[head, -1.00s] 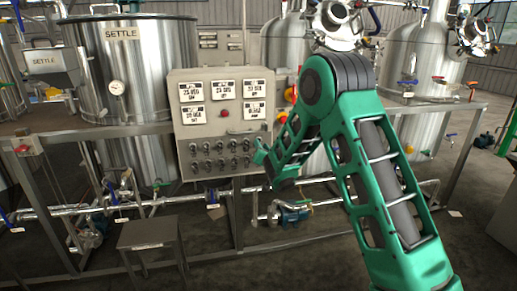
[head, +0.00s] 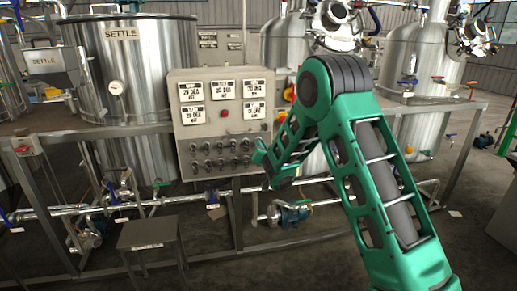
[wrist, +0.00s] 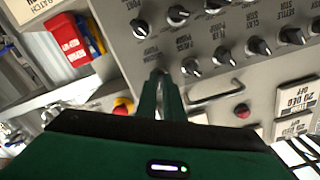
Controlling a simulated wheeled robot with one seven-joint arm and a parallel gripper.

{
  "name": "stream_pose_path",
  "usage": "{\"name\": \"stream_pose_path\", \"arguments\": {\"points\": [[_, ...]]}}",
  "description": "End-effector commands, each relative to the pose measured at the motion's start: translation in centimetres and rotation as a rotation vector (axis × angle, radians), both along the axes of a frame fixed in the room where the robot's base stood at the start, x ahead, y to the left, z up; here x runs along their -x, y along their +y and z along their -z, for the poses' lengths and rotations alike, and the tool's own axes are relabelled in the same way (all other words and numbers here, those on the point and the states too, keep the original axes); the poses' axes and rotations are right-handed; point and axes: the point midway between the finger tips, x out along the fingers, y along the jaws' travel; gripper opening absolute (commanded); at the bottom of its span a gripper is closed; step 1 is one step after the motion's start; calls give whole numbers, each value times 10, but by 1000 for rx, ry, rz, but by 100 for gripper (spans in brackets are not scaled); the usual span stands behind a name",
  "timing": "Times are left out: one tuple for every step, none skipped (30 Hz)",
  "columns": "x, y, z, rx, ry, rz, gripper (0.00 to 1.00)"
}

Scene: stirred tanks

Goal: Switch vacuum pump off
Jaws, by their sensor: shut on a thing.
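The grey control panel (head: 240,134) stands in the middle of the head view, with two rows of dark selector knobs below its white displays. In the wrist view the panel face (wrist: 222,83) appears turned, with labelled knobs close to my gripper. My gripper (wrist: 161,78) has its green fingers shut on a small knob at the end of a row. The fingers hide most of that knob, and its label is hard to read. In the head view my gripper (head: 259,152) is at the panel's lower right, partly hidden by its own arm.
Beside the held knob are other knobs (wrist: 191,67) and a metal handle (wrist: 216,91). A red button (wrist: 242,111) is on the panel. A red box (wrist: 70,40) is beyond its edge. A steel tank (head: 150,70) and a low stool (head: 148,235) stand left.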

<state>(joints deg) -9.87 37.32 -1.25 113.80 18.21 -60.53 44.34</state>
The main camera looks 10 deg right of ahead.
Motion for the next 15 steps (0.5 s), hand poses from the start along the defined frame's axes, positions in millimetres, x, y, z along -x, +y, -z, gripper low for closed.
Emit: {"name": "stream_pose_path", "arguments": {"points": [[0, 1, 1, 17, 1, -2, 0], [0, 1, 1, 31, 1, -2, 0], [0, 1, 1, 52, 1, -2, 0], [0, 1, 1, 71, 1, -2, 0], [0, 1, 1, 90, 2, -1, 0], [0, 0, 1, 120, 2, -1, 0], [0, 0, 1, 144, 2, -1, 0], [0, 0, 1, 168, 2, -1, 0], [0, 0, 1, 203, 2, -1, 0], [0, 0, 1, 230, 2, -1, 0], [0, 0, 1, 258, 2, -1, 0], [1, 0, 1, 295, 2, -1, 0], [1, 0, 1, 325, 2, -1, 0], [1, 0, 1, 353, 2, -1, 0], [1, 0, 1, 392, 2, -1, 0]]}}
